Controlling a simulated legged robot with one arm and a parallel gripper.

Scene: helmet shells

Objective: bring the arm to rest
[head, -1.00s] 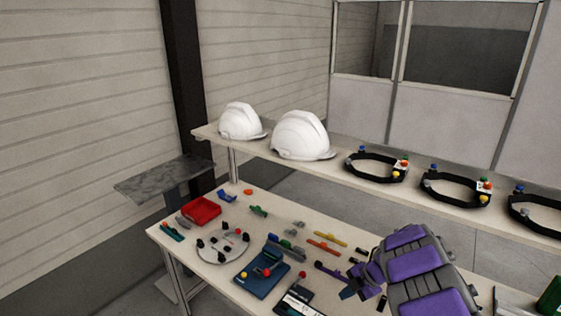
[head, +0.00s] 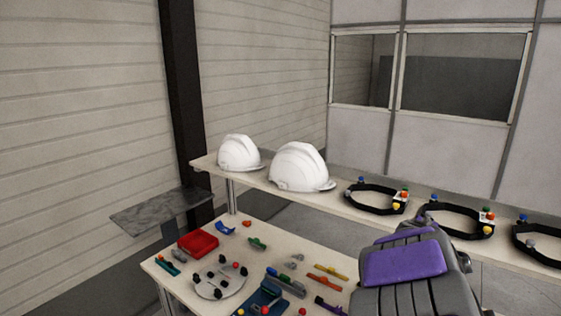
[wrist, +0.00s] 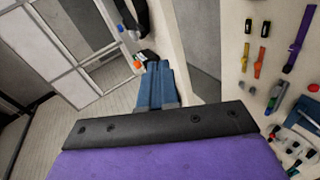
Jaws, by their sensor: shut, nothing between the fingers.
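My arm (head: 405,266), with purple and grey covers, is folded at the lower right of the head view, in front of the benches. My gripper (wrist: 154,66) shows in the wrist view as two blue fingers close together, shut and empty, beyond the dark edge and purple cover of my wrist. The fingers touch nothing that I can see. In the head view the gripper is hidden or out of frame.
The front bench holds a red tray (head: 198,243), a round plate (head: 220,281) and several small coloured parts. The rear shelf holds two white helmet shells (head: 300,167) and several black headbands (head: 376,197). A grey side table (head: 160,210) stands at the left.

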